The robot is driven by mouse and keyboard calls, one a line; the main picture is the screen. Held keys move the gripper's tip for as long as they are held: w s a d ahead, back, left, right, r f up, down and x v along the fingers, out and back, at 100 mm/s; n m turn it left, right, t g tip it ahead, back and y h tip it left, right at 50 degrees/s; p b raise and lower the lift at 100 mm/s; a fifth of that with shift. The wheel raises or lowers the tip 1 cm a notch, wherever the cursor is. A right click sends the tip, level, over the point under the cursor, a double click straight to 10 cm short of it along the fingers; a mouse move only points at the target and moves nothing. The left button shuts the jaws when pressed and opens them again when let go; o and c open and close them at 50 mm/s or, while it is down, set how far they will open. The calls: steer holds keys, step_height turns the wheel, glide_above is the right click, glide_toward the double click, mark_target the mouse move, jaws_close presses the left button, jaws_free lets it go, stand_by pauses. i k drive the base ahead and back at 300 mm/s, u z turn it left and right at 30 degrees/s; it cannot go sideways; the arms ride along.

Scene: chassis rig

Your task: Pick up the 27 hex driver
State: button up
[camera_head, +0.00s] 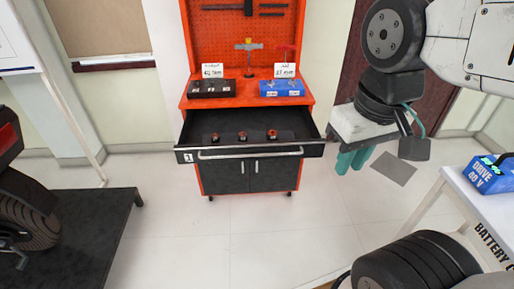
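The open drawer (310,142) of the red tool cabinet holds a dark holder with three small dark pieces with orange-red parts: a left one (215,137), a middle one (242,136) and a right one (272,135). Their markings are too small to read, so I cannot tell which is the 27 hex driver. My gripper (352,161) has teal fingers that point down, to the right of the drawer and apart from it. The two fingers look close together, and I cannot tell whether they are open or shut. I see nothing held between them.
A black case (211,89) and a blue case (282,88) sit on the cabinet top with cards behind them. A T-handled tool (248,58) stands between them. A white table with a blue battery box (489,174) is at right. A dark platform (90,235) is at left. The floor between is clear.

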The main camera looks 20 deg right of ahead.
mark_target(272, 134)
steer(key=u, duration=0.1)
steer(key=i, duration=1.15)
steer(key=z, duration=0.55)
